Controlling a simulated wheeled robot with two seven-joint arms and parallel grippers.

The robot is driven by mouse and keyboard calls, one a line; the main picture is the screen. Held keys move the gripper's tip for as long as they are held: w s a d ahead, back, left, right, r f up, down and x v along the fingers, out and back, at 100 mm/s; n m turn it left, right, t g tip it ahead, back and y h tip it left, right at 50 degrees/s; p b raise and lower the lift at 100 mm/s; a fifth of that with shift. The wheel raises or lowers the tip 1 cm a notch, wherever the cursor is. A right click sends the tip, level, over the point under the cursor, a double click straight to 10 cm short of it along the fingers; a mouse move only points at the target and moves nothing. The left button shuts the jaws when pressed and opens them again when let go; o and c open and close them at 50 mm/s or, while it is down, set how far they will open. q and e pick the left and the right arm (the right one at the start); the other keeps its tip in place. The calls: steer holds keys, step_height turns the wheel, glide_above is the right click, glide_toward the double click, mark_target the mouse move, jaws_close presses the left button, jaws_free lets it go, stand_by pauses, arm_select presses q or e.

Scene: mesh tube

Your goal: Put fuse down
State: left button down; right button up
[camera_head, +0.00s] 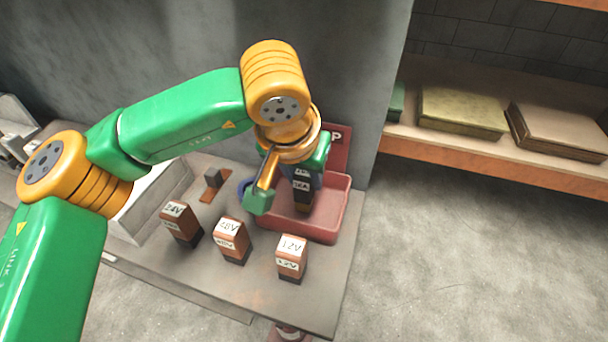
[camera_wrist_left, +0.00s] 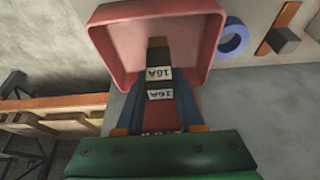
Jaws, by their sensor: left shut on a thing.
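A dark fuse with white labels (camera_head: 302,187) is held by my left gripper (camera_head: 298,178) over the red tray (camera_head: 340,215). In the left wrist view the fuse (camera_wrist_left: 159,74) stands out between the two blue fingers of my left gripper (camera_wrist_left: 159,95), which are shut on it. Its label there reads 16A. The far end of the fuse shows against the inside of the red tray (camera_wrist_left: 103,40); I cannot tell whether it touches the floor. My gripper hides part of the tray in the head view. My right gripper is not in view.
Three brown labelled fuses, left (camera_head: 180,223), middle (camera_head: 231,240) and right (camera_head: 292,258), stand on the grey table (camera_head: 195,275) in front of the tray. A blue ring (camera_wrist_left: 232,38) and a small dark block (camera_head: 213,178) lie beside it. A red sign (camera_head: 338,145) stands behind.

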arm_select(q)
steer(key=shift+f, duration=0.15)
steer(key=c, duration=0.5)
jaws_free()
steer(key=shift+r, duration=0.4)
steer(key=p+v, duration=0.1)
steer(key=v, duration=1)
steer(key=shift+s+r, duration=0.25)
steer(key=shift+s, duration=0.05)
